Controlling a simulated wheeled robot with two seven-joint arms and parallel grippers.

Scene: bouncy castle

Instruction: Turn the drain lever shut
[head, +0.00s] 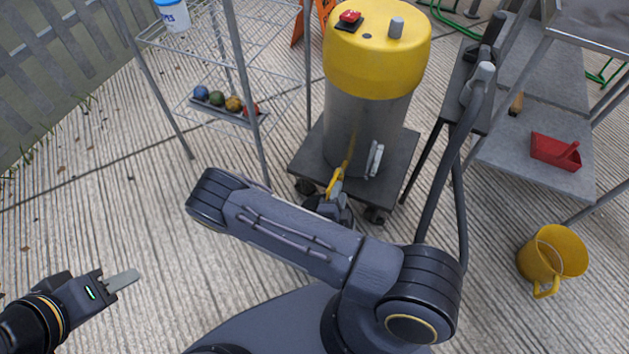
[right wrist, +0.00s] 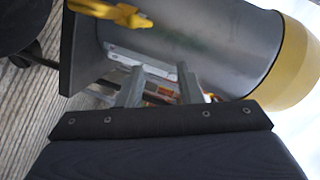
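The yellow drain lever (head: 335,183) is low on the front of a grey drum (head: 352,120) with a yellow top. It also shows at the upper left of the right wrist view (right wrist: 112,12). My right gripper (head: 330,207) is down beside the lever, partly hidden by my forearm in the head view. In the right wrist view its fingers (right wrist: 160,86) stand apart in front of the drum, and the lever lies off to one side of them, not between them. My left gripper (head: 122,280) is far to the left, over bare ground, its fingers seemingly together and empty.
The drum stands on a dark wheeled dolly (head: 305,160), with a silver bracket (head: 375,160) beside the lever. A wire rack (head: 245,130) with several balls is at left. A yellow bucket (head: 540,262) and a shelf with a red dustpan (head: 556,150) are at right.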

